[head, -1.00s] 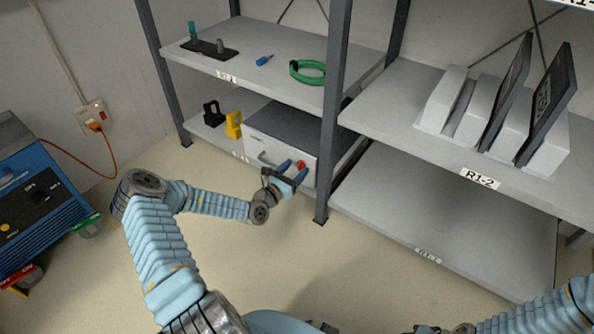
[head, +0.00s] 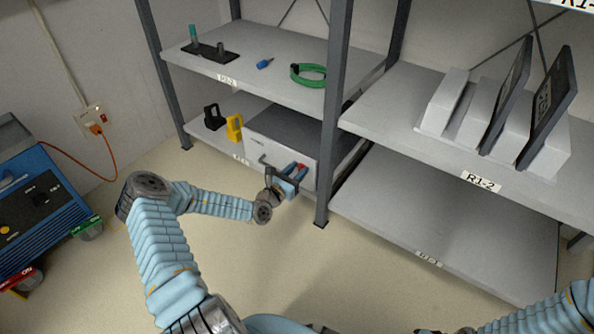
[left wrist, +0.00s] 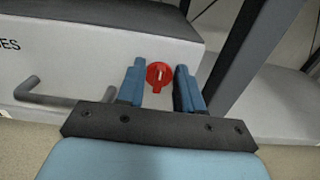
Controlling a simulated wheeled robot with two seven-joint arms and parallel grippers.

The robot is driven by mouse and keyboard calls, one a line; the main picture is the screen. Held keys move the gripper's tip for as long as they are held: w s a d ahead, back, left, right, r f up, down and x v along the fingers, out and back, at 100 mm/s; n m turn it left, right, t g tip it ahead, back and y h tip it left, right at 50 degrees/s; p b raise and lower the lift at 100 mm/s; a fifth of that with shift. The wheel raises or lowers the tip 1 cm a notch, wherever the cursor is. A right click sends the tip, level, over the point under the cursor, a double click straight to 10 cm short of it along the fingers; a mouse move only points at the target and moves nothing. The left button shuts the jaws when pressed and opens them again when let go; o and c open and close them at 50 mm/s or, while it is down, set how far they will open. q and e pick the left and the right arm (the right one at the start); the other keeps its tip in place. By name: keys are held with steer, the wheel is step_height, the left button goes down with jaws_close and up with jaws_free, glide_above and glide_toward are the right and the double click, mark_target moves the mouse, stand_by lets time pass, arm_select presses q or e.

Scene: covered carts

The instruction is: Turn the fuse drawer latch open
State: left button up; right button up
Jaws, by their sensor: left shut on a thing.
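The fuse drawer is a grey-white box (head: 270,150) on the lower left shelf, with a dark top and a bar handle, which shows in the left wrist view (left wrist: 60,97). Its latch is a round red knob (left wrist: 159,75) on the right part of the front, with a small pale mark on it. My left gripper (head: 297,170) is at the drawer front. In the left wrist view its two blue fingers (left wrist: 160,84) stand on either side of the knob, shut on it. The drawer looks closed.
A dark padlock-shaped thing (head: 213,117) and a yellow one (head: 234,127) stand left of the drawer. A shelf post (head: 332,130) rises close to the drawer's right. A green ring (head: 309,76) lies on the shelf above. The floor in front is clear.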

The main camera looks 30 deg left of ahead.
arm_select(q)
steer(key=shift+d+r+m+p, duration=0.1)
steer(key=shift+r+m+p, duration=0.2)
steer(key=shift+p, duration=0.35)
steer(key=m+p, duration=0.4)
steer(key=p, duration=0.1)
steer(key=shift+d, duration=0.2)
steer(key=m+p, duration=0.3)
steer(key=shift+d+f+m, duration=0.1)
steer(key=shift+f+m, duration=0.1)
steer(key=shift+m, duration=0.1)
steer(key=m+p, duration=0.1)
steer(key=m, duration=0.2)
steer(key=m+p, duration=0.1)
steer(key=m, duration=0.2)
steer(key=f+m+p, duration=0.1)
steer(key=m, duration=0.2)
steer(key=shift+d, duration=0.15)
steer(key=shift+f+m+p, duration=0.1)
steer(key=shift+m+p, duration=0.2)
steer(key=o, duration=1)
